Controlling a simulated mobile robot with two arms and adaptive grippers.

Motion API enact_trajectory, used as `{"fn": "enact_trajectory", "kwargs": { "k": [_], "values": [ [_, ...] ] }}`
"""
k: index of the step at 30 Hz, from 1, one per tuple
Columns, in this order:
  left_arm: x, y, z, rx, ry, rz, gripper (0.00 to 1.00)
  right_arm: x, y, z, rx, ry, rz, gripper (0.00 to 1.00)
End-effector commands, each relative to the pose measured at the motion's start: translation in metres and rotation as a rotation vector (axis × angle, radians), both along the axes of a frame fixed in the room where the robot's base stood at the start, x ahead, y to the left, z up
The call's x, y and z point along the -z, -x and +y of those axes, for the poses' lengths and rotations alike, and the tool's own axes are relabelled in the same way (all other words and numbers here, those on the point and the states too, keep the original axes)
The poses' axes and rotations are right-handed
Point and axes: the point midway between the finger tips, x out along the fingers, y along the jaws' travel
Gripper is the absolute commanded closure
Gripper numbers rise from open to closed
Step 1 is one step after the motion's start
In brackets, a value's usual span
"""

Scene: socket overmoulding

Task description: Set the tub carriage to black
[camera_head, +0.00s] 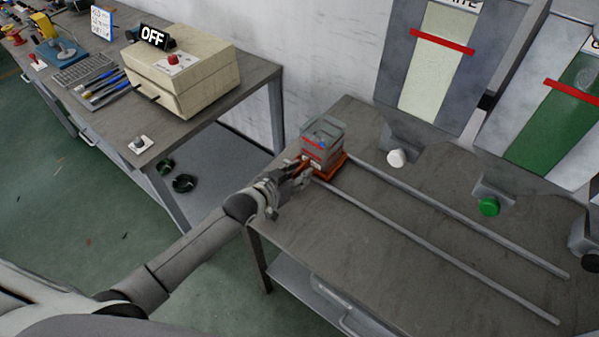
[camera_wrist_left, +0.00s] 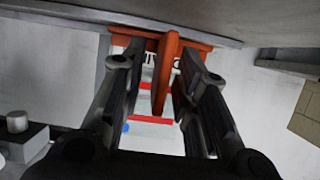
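The orange tub carriage (camera_head: 333,166) sits at the left end of two rails, left of the white knob, with a clear grey tub (camera_head: 322,140) on it. My left gripper (camera_head: 303,172) is at the carriage's near-left side. In the left wrist view, its orange handle (camera_wrist_left: 166,72) stands between my two fingers (camera_wrist_left: 160,85). The fingers are open, with a clear gap on the handle's left and a smaller one on its right. A black knob (camera_head: 590,262) shows at the right edge, partly cut off. My right gripper is not in view.
The rails (camera_head: 440,235) run clear to the right, past the white knob (camera_head: 396,158) and green knob (camera_head: 489,206). White and green hoppers (camera_head: 437,60) stand behind. A beige machine with an OFF sign (camera_head: 152,37) is on another table, left.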

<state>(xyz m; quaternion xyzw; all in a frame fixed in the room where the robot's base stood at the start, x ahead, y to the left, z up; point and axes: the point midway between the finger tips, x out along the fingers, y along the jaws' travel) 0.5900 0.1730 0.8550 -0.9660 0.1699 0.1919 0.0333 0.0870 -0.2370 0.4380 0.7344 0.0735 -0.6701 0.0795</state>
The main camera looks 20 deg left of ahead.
Motion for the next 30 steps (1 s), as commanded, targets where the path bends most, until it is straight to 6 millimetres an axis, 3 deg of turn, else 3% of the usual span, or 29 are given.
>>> {"fn": "enact_trajectory", "kwargs": {
  "k": [13, 20, 30],
  "values": [
    [0.0031, -0.0065, -0.0027, 0.000, -0.001, 0.001, 0.71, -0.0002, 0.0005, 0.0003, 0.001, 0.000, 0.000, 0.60],
    [0.0031, -0.0064, -0.0025, 0.000, -0.001, 0.001, 1.00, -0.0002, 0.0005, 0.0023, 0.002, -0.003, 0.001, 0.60],
    [0.0030, -0.0063, -0.0025, 0.000, -0.001, 0.001, 1.00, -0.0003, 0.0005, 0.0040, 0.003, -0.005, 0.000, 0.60]
  ]
}}
